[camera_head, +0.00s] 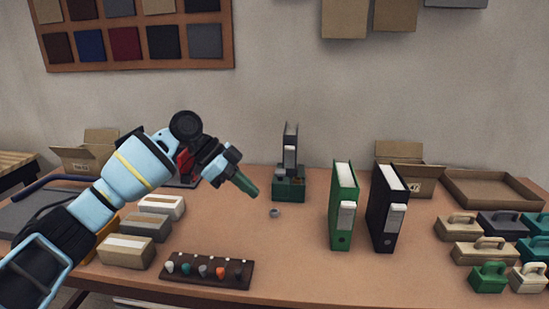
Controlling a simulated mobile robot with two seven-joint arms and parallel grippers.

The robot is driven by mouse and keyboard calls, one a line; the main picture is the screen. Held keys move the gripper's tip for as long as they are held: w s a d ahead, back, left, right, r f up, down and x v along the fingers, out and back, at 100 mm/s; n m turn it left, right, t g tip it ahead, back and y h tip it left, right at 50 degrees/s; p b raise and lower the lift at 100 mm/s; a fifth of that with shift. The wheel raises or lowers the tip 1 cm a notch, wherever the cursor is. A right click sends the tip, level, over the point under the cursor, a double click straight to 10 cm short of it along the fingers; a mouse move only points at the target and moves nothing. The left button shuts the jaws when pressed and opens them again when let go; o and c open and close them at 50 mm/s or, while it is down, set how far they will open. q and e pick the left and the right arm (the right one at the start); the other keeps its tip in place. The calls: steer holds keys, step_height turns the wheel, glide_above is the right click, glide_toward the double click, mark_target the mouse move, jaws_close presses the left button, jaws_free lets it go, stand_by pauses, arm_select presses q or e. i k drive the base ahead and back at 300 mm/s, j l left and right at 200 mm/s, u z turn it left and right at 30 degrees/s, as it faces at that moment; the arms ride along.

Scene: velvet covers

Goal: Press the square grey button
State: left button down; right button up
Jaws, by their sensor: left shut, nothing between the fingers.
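My left gripper (248,187) reaches in from the left, with its dark green fingertips shut and empty above the table. A small grey piece (274,212) sits on the table just right of and below the fingertips; it is too small to tell whether it is square or a button. A dark green stand (289,194) with small grey parts on it holds an upright dark grey binder, right of the gripper. A dark strip (206,271) nearer the front carries several small coloured knobs, one of them grey. I cannot tell which part is the square grey button. My right gripper is out of view.
A green binder (343,208) and a black binder (386,212) stand right of centre. Several handled blocks (487,250) fill the right side beside a shallow cardboard tray (490,202). Boxes (127,251) lie at left under my arm.

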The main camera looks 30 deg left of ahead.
mark_target(280, 173)
steer(key=i+j, duration=0.9)
